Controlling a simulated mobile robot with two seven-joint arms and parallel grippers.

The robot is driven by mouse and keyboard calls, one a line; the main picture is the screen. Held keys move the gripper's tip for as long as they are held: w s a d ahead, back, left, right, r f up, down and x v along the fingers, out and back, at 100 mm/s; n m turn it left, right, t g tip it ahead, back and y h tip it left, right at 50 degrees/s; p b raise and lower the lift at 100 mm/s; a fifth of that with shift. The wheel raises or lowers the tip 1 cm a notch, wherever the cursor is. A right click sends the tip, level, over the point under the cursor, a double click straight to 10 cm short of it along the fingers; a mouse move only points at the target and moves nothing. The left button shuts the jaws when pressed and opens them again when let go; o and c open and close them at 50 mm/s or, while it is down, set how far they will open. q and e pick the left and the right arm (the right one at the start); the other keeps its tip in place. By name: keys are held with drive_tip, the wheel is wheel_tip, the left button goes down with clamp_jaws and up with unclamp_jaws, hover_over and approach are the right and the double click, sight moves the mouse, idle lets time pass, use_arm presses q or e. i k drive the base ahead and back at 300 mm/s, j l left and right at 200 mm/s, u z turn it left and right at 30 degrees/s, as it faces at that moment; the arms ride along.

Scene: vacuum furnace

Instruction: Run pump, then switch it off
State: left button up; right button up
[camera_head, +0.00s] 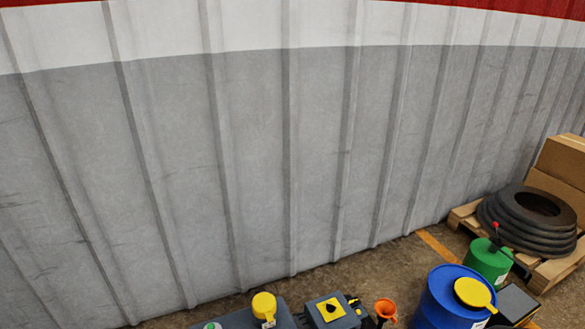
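At the bottom edge, a dark grey unit (245,318) shows only its top, with a yellow cap (264,306) and a small green round part (212,326). It may be the pump, but I cannot tell. A smaller grey box (313,320) beside it has a yellow label with a black drop mark (331,309). No switch can be clearly made out. The lower parts of both are cut off. Neither of my grippers is in view.
An orange funnel (385,309), a blue drum (438,308) with a yellow lid (475,293), and a green can (488,261) stand at lower right. Black rings (530,243) and cardboard boxes (563,158) sit on a wooden pallet (545,278). A corrugated wall (255,150) fills the back.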

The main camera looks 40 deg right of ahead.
sight(330, 308)
drive_tip(key=l+z, duration=0.1)
drive_tip(key=z, duration=1.45)
